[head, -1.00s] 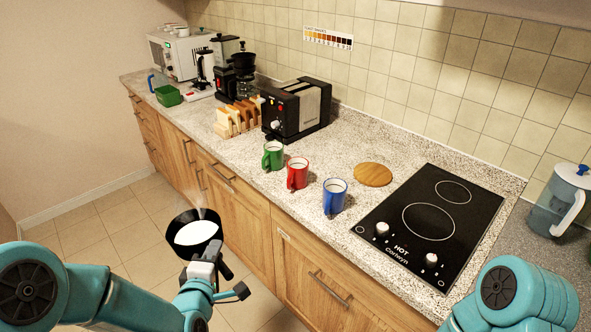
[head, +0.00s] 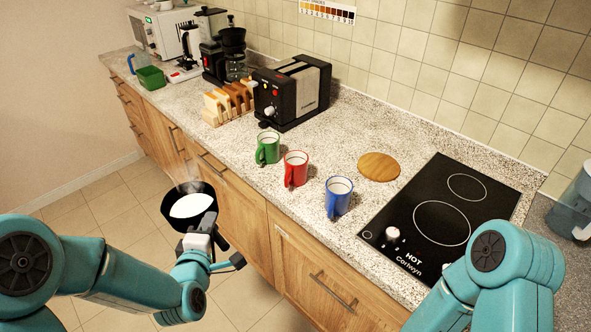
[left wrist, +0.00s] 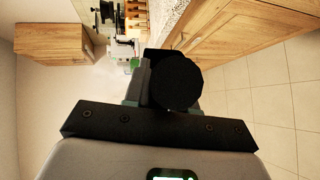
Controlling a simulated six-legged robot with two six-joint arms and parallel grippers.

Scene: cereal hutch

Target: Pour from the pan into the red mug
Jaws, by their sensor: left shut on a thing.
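The black pan (head: 190,207) holds a white liquid and faint steam rises from it. My left gripper (head: 199,240) is shut on the pan's handle, and the pan hangs in the air over the floor, in front of the drawers. In the left wrist view a dark round shape (left wrist: 176,82), probably part of the pan or its handle, fills the middle. The red mug (head: 295,169) stands upright on the counter, up and to the right of the pan, between the green mug (head: 267,148) and the blue mug (head: 338,196). My right arm shows at lower right, but its gripper is out of view.
The counter (head: 235,140) has its front edge between the pan and the mugs. Behind the mugs stand a toaster (head: 291,92) and a toast rack (head: 229,103). A round wooden board (head: 378,167) and a black hob (head: 440,217) lie to the right.

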